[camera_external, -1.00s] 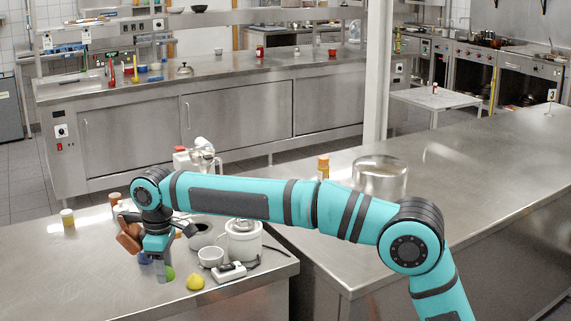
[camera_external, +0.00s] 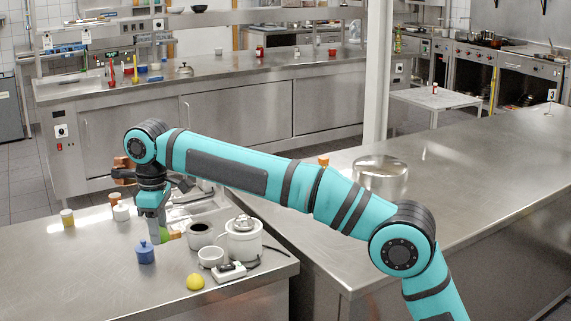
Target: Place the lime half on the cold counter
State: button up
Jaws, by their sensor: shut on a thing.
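My gripper (camera_external: 158,230) points down above the near left steel counter (camera_external: 90,280). It is shut on the green lime half (camera_external: 165,235), which is partly hidden by the fingers and held up above the counter. A long steel counter (camera_external: 240,75) with cabinet doors and a control dial stands across the back. Another steel counter (camera_external: 480,165) runs along the right. No label shows which one is the cold counter.
On the near counter are a blue lidded jar (camera_external: 145,253), a yellow lemon (camera_external: 195,282), a white bowl (camera_external: 210,257), a dark-filled pot (camera_external: 199,235), a white lidded pot (camera_external: 243,240) and a scale (camera_external: 231,271). A round steel pot (camera_external: 380,176) stands on the right counter.

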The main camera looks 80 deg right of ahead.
jog(key=s+d+m, duration=0.3)
jog(key=d, duration=1)
jog(key=s+d+m, duration=0.2)
jog(key=s+d, duration=0.2)
jog(key=d, duration=1)
jog(key=s+d+m, duration=0.3)
jog(key=d, duration=1)
jog(key=s+d+m, duration=0.7)
jog(key=s+d, duration=1.9)
jog(key=d, duration=0.3)
jog(key=shift+w+a+f, duration=0.1)
jog(key=shift+a+f, duration=0.05)
jog(key=shift+f, duration=1.2)
jog(key=shift+w+a+f, duration=0.1)
jog(key=shift+a+f, duration=0.05)
jog(key=shift+f, duration=1.15)
jog(key=shift+f, duration=5)
jog(key=shift+f, duration=0.1)
jog(key=o, duration=1)
jog(key=shift+c, duration=0.2)
